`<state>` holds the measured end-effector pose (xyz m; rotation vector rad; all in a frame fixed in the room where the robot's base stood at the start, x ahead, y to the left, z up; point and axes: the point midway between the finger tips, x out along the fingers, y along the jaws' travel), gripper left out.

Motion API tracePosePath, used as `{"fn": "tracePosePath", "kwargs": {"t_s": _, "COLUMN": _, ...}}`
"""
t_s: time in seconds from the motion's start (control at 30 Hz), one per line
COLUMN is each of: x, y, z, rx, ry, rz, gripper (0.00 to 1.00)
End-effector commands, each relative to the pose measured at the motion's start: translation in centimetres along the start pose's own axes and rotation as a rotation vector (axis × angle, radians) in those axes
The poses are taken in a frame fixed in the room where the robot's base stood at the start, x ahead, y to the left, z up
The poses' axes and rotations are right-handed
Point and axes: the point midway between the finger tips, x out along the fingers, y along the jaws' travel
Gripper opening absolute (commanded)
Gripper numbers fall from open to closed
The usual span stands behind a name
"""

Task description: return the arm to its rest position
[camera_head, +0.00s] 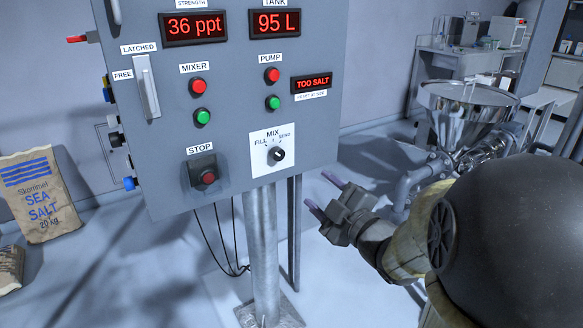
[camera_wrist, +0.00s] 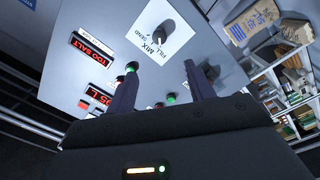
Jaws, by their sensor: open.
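My gripper (camera_head: 322,196) is open and empty, to the right of the panel's lower edge in the head view. In the wrist view its two fingers (camera_wrist: 160,85) stand apart with the panel beyond them. My arm runs back to the lower right. The grey control panel (camera_head: 230,120) stands on a metal post; its displays read 36 ppt, 95 L and TOO SALT. The selector knob (camera_head: 277,155) sits in the MIX dial plate; the wrist view also shows the knob (camera_wrist: 158,37). I see no contact between my gripper and the panel.
A steel hopper (camera_head: 466,105) with piping stands at the right, behind my arm. A sea salt sack (camera_head: 40,192) leans against the left wall. The panel's post (camera_head: 261,250) stands left of my gripper. Shelves (camera_wrist: 290,85) show at right in the wrist view. Floor below the gripper looks clear.

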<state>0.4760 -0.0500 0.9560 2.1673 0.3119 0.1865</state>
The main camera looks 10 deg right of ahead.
Motion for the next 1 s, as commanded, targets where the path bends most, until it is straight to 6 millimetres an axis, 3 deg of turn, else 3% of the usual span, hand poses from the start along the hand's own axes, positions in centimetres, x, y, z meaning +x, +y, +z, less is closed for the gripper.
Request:
{"fn": "tracePosePath", "kwargs": {"t_s": 0.27, "x": 0.6, "y": -1.4, "z": 1.8, "rx": 0.084, "ry": -0.122, "rz": -0.036, "gripper": 0.53}}
{"fn": "tracePosePath", "kwargs": {"t_s": 0.53, "x": 0.0, "y": -6.6, "z": 6.1, "rx": 0.361, "ry": -0.493, "rz": -0.137, "gripper": 0.53}}
{"fn": "tracePosePath", "kwargs": {"t_s": 0.73, "x": -2.6, "y": -11.6, "z": 7.8, "rx": 0.586, "ry": -0.785, "rz": -0.222, "gripper": 0.53}}
{"fn": "tracePosePath", "kwargs": {"t_s": 1.0, "x": -7.2, "y": -17.7, "z": 7.0, "rx": 0.829, "ry": -1.127, "rz": -0.331, "gripper": 0.53}}
